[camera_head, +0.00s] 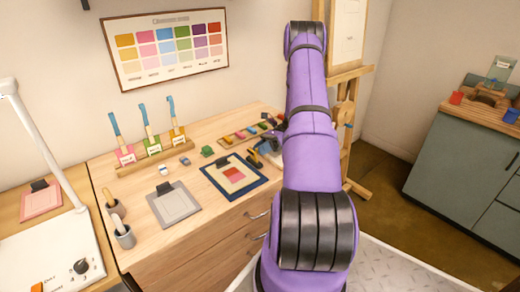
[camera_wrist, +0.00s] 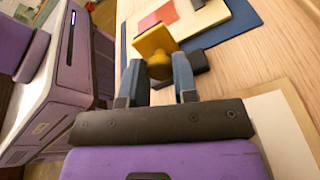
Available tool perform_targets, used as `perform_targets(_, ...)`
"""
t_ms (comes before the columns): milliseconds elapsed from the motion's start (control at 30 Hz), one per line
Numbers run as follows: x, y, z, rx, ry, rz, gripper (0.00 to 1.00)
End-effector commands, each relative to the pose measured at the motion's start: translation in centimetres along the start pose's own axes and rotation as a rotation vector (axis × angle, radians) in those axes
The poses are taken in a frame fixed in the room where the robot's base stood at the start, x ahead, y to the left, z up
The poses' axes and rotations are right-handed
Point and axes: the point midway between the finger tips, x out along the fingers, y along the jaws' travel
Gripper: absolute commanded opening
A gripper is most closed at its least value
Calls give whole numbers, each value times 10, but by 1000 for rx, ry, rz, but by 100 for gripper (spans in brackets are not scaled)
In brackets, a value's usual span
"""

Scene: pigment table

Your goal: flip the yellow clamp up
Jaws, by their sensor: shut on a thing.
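The yellow clamp (camera_wrist: 153,42) shows in the wrist view as a yellow plate with a rounded yellow part below it, beside a dark base piece. It stands tilted up from the edge of a blue board (camera_wrist: 232,28) that carries a cream sheet. My gripper (camera_wrist: 159,78) is shut on the yellow clamp, with one blue-grey finger on each side of the rounded part. In the head view the clamp (camera_head: 255,157) shows small at the right corner of the blue board (camera_head: 213,184), and my arm hides most of my gripper there.
A grey clipboard (camera_head: 174,205) lies left of the blue board. A green block (camera_head: 207,151) and small jars sit behind it. A rack with upright blue-handled tools (camera_head: 155,158) stands further back. A tray of coloured blocks (camera_head: 250,132) lies at the back right. The table front edge is close.

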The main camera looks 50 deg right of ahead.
Motion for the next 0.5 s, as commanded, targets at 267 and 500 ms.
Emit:
perform_targets(267,-1,-1,-2,0,-31,12,3)
perform_targets(500,-1,-1,-2,0,-31,12,3)
